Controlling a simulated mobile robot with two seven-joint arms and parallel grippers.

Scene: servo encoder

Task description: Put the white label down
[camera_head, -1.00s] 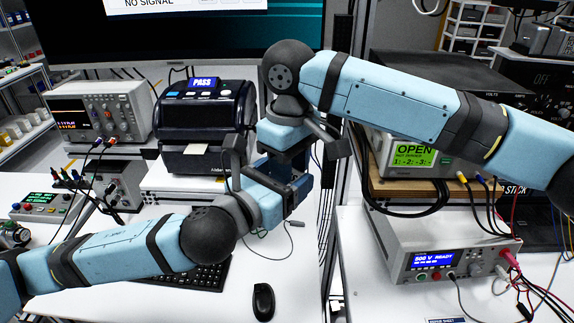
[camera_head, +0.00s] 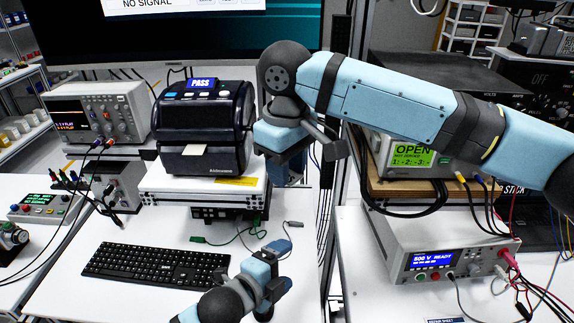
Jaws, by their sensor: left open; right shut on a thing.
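A small pale cream-white label (camera_head: 196,150) sticks out of the front slot of the black label printer (camera_head: 206,125). I see no other loose white label. My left gripper (camera_head: 284,266) is open, low over the white bench, to the right of the keyboard and close to the mouse. I see nothing between its fingers. My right gripper (camera_head: 288,160) points down to the right of the printer. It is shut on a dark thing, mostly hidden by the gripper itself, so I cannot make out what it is.
The printer stands on a white instrument (camera_head: 160,184) with a yellow strip. A black keyboard (camera_head: 155,268) and a partly hidden mouse (camera_head: 265,313) lie on the bench. A thin green-ended cable (camera_head: 215,242) lies behind the keyboard. Metal uprights stand right of my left gripper.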

